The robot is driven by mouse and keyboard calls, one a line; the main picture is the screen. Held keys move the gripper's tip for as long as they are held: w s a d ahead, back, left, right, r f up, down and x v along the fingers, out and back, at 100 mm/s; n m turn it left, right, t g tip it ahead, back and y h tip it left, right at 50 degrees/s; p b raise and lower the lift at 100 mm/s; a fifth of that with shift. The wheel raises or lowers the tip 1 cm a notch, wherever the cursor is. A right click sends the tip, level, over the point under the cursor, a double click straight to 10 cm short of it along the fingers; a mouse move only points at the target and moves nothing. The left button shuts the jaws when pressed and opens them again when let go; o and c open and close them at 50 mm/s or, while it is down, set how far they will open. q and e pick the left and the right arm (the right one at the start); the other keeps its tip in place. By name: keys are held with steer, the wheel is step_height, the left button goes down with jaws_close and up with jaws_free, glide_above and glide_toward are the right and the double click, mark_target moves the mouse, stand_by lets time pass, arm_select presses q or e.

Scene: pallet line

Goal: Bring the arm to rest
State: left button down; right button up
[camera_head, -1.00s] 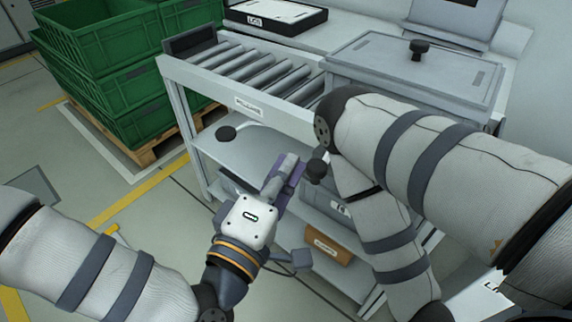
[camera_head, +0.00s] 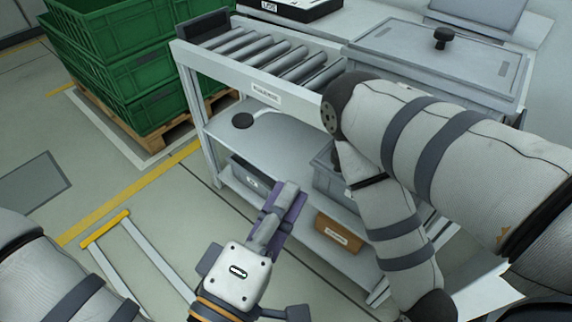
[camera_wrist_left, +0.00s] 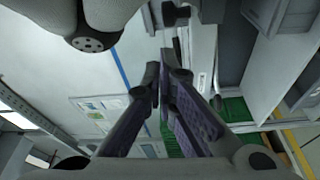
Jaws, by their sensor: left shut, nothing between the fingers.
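My left gripper (camera_head: 277,222) is in the lower middle of the head view, in front of the workbench's lower shelves. Its fingers are together with nothing between them. In the left wrist view the two purple-padded fingers (camera_wrist_left: 163,75) also show closed and empty. My right arm crosses the right side of the head view, bent in front of the bench. The right gripper cannot be seen.
The roller bench (camera_head: 265,95) stands ahead, with a lidded grey box (camera_head: 430,62) on its right. Grey bins and an orange-brown box (camera_head: 338,232) sit on the bottom shelf. Green crates (camera_head: 125,80) stand on a pallet (camera_head: 165,138) at left. The floor at left is mostly clear.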

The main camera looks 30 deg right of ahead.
arm_select(q)
steer(key=s+a+f+m+g+y+p, duration=0.1)
steer(key=s+a+f+m+g+y, duration=0.3)
steer(key=a+f, duration=0.55)
steer(key=s+a+f+m+g+y+p, duration=0.1)
steer(key=s+a+f+g+y, duration=0.45)
steer(key=f, duration=0.65)
steer(key=s+a+f+g+y, duration=0.1)
steer(key=s+a+g+y, duration=0.1)
steer(key=s+a, duration=0.4)
steer(key=s+a+f+g+y, duration=0.2)
steer(key=s+a, duration=0.5)
steer(key=a, duration=0.6)
steer(key=shift+s+a+m+y+p, duration=0.2)
steer(key=shift+m+y+p, duration=0.2)
steer(key=shift+y+p, duration=0.05)
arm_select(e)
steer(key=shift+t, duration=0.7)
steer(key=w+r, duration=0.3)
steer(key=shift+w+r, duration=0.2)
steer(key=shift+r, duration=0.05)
arm_select(q)
steer(key=shift+w, duration=0.1)
